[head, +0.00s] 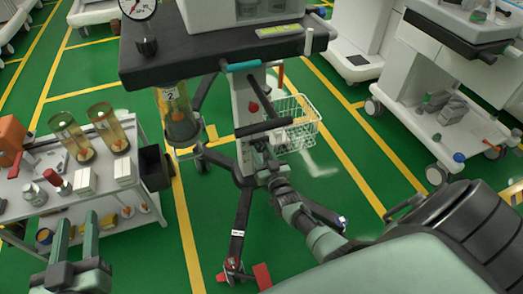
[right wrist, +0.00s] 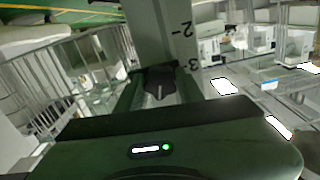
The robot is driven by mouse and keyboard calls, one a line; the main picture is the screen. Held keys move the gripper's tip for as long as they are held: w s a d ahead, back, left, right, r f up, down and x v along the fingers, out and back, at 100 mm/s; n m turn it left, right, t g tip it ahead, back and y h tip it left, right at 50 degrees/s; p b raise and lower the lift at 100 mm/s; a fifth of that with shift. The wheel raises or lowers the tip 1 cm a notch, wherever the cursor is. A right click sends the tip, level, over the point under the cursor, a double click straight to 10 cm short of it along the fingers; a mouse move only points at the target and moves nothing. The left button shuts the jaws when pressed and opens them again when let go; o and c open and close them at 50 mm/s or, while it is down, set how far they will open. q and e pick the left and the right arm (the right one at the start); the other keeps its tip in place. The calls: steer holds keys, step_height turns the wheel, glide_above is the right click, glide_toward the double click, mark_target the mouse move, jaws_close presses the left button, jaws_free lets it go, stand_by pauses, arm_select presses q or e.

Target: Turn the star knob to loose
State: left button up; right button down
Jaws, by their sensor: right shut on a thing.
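The black star knob (right wrist: 158,80) sits on the pale column (right wrist: 160,30) of the cart, by a scale with the marks 2 and 3. My right gripper (right wrist: 156,95) is shut on the knob, and its green body fills the bottom of the right wrist view. In the head view my right gripper (head: 263,150) reaches up to the column (head: 246,98), and the knob is hidden there. The knob's turn position cannot be told. My left gripper (head: 76,235) is open and empty, in front of the side trolley at the left.
A white wire basket (head: 292,124) hangs just right of the column. The dark cart top (head: 200,48) is above. The side trolley (head: 140,196) carries bottles, boxes and two amber canisters. The cart's dark foot (head: 240,215) extends forward over green floor.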

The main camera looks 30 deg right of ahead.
arm_select(q)
steer(key=shift+f, duration=0.35)
arm_select(e)
steer(key=shift+n, duration=0.4)
arm_select(q)
steer(key=shift+s, duration=0.1)
arm_select(e)
steer(key=c, duration=1.2)
jaws_free()
steer(key=shift+s, duration=0.15)
arm_select(q)
steer(key=s+a+f+g+y+p, duration=0.2)
steer(key=s+f+g, duration=0.4)
steer(key=f, duration=0.4)
steer(key=shift+s+a+f+g+p, duration=0.15)
steer(key=shift+a+f+g+p, duration=0.15)
steer(key=shift+a+g, duration=0.4)
arm_select(e)
steer(key=v, duration=0.7)
steer(key=shift+s+a, duration=0.1)
steer(key=shift+s, duration=0.15)
